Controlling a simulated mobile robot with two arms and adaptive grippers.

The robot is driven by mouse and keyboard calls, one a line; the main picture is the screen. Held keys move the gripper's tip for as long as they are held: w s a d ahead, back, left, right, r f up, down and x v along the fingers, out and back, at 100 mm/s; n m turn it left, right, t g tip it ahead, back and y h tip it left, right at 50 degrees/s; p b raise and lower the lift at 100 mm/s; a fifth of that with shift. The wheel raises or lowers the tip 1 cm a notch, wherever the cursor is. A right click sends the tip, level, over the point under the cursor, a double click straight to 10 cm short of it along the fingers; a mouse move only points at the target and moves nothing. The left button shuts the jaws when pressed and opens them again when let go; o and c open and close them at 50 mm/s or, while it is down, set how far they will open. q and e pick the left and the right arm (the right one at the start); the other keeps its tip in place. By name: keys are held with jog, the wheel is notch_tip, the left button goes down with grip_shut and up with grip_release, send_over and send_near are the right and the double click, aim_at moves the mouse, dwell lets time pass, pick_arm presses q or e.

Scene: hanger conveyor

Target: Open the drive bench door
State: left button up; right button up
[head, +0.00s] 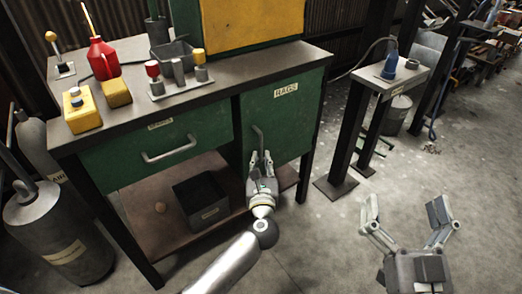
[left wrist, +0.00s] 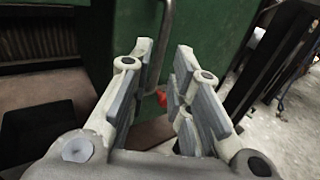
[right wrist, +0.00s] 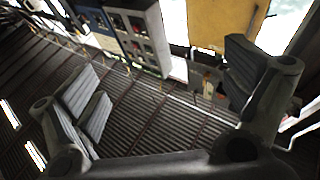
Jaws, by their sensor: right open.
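The drive bench door is the green door (head: 285,118) labelled RAGS, at the right of the bench front. It looks shut. Its thin grey upright handle (head: 258,137) is near the door's left edge. My left gripper (head: 261,158) is at the handle's lower part. In the left wrist view the handle (left wrist: 166,35) shows in the gap beyond the fingers (left wrist: 157,85), its lower end near the left finger. The fingers are apart; I cannot tell whether one touches the handle. My right gripper (head: 405,213) is open and empty over the floor at the right.
The bench top (head: 215,88) holds a red oil can (head: 103,59), yellow blocks and levers. A green drawer (head: 160,150) is left of the door; a dark bin (head: 201,203) sits on the shelf below. A small stand (head: 392,78) is right of the door. The floor before the door is clear.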

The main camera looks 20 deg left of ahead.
aim_at(261, 149)
pick_arm(q)
jog(key=b+x, duration=0.1)
jog(key=x, duration=0.4)
jog(key=shift+w+a, duration=0.15)
jog(key=shift+w, duration=0.05)
jog(key=shift+w+a+b, duration=0.15)
jog(key=shift+w+b, duration=0.25)
jog(key=shift+w, duration=0.15)
pick_arm(e)
jog(key=s+r+t+y, duration=0.2)
jog(key=s+r+t, duration=0.3)
jog(key=r, duration=0.2)
jog(key=shift+d, duration=0.15)
jog(key=shift+r, duration=0.1)
pick_arm(q)
grip_shut()
